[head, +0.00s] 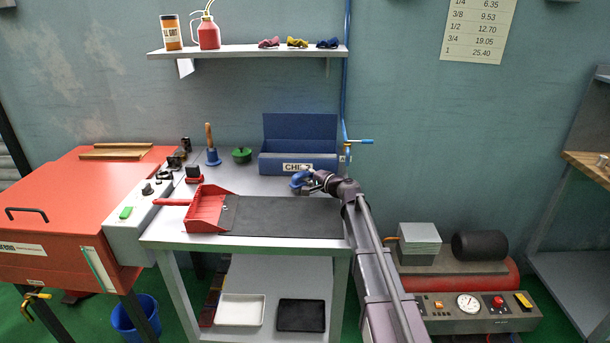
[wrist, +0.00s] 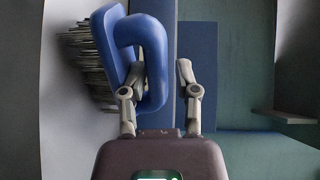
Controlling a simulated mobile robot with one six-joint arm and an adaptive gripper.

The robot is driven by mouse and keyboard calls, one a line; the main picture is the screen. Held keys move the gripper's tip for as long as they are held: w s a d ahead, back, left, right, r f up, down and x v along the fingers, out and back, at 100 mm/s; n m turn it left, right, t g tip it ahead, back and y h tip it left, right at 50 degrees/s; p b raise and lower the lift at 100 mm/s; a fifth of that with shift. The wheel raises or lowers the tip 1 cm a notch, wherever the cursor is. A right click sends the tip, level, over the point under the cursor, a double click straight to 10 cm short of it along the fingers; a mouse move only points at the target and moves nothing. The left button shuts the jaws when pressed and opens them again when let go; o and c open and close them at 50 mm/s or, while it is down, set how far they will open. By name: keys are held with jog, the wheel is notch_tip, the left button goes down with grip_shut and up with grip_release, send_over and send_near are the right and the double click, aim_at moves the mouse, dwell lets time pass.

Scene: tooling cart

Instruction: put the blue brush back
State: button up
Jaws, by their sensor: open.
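The blue brush (head: 298,182) is at the back right of the tooling table, in front of the blue box, partly hidden by my gripper in the head view. The wrist view shows its blue loop handle (wrist: 152,40) and dark bristles (wrist: 85,55) pointing toward the pale table surface. My gripper (head: 307,176) is at the brush. In the wrist view my gripper (wrist: 162,72) is open, with one finger over the loop's opening and the other to the right of the handle's outer bar. I cannot tell whether either finger touches it.
An open blue box (head: 328,165) with a label stands behind the brush. A red dustpan (head: 206,208) and a dark mat (head: 285,217) lie in front. A green-knobbed item (head: 242,155) and a blue wooden-handled item (head: 213,156) stand left. A blue pipe (head: 345,85) runs up the wall.

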dwell(0.3)
jog(key=p+v, duration=0.1)
jog(key=v, duration=1.1)
